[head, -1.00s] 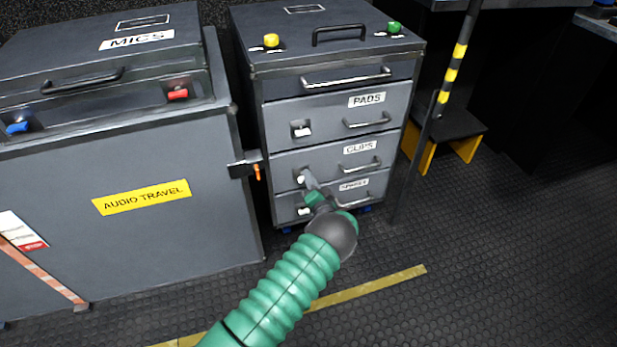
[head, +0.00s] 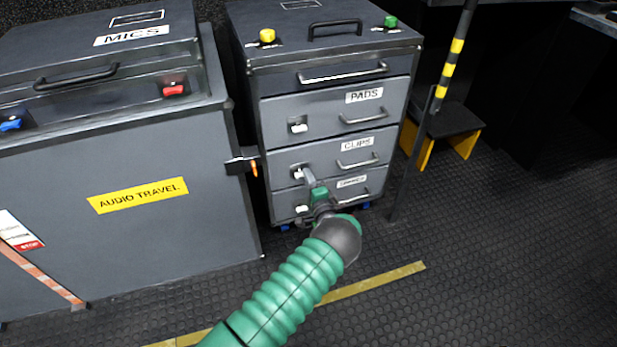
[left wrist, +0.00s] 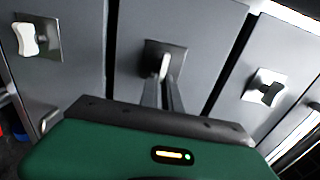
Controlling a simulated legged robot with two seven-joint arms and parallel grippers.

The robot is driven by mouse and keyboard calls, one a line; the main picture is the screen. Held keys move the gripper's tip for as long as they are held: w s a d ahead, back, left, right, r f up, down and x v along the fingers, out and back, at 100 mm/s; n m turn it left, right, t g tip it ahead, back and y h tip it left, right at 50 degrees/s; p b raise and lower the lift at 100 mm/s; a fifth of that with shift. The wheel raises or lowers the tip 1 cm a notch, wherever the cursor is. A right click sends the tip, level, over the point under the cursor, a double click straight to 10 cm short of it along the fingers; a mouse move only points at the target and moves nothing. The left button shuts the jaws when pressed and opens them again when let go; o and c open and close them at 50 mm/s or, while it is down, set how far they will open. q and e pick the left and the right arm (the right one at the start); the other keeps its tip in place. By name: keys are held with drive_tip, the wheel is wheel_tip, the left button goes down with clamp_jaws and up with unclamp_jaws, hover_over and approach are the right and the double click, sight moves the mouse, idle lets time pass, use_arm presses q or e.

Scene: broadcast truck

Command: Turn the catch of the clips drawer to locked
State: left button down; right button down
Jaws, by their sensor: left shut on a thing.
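The clips drawer (head: 287,157) is the middle labelled drawer of the grey cabinet and looks closed. Its small white catch (head: 298,174) sits at the drawer's left side. My left gripper (head: 306,175) reaches it from the front, shut on the catch. In the left wrist view, the fingers (left wrist: 162,92) meet at the pale catch (left wrist: 161,66) on its dark plate. The fingers partly hide the catch, so I cannot tell its exact angle. My right gripper is not in view.
The pads drawer above has its own white catch (head: 299,128); the spares drawer below has another (head: 302,209). An audio travel case (head: 130,235) stands close on the left, with a dark latch (head: 241,165) between. A striped pole (head: 448,70) stands right. The floor in front is open.

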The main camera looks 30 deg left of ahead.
use_arm(q)
drive_tip(key=shift+s+a+f, duration=0.1)
drive_tip(key=shift+s+f, duration=0.05)
drive_tip(key=shift+f, duration=0.15)
drive_tip(key=c, duration=1.6)
unclamp_jaws()
drive_tip(key=shift+o, duration=0.2)
drive_tip(key=shift+r, duration=0.1)
drive_tip(key=p+v, duration=0.7)
drive_tip(key=v, duration=0.9)
drive_tip(key=shift+s+d, duration=0.25)
drive_tip(key=shift+d, duration=0.05)
